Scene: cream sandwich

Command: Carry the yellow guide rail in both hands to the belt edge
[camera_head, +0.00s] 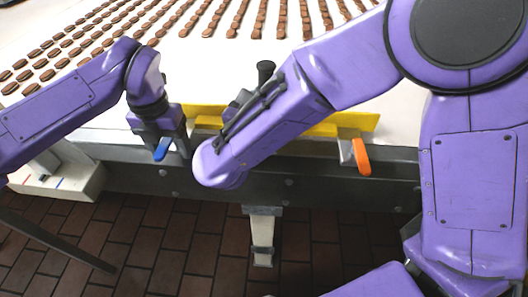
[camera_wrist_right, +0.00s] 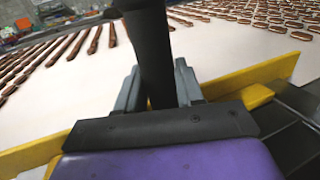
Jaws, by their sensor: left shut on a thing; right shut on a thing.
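The yellow guide rail (camera_head: 352,121) runs left to right along the near edge of the white belt (camera_head: 405,108). My right gripper (camera_head: 238,103) is partly hidden behind that forearm. Whether the rail touches the belt edge cannot be told.
Rows of brown biscuits (camera_head: 232,20) lie on the belt behind the rail. A blue lever (camera_head: 162,149) and an orange lever (camera_head: 361,157) sit at the dark belt frame (camera_head: 310,178). Brown floor tiles (camera_head: 180,245) lie in front.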

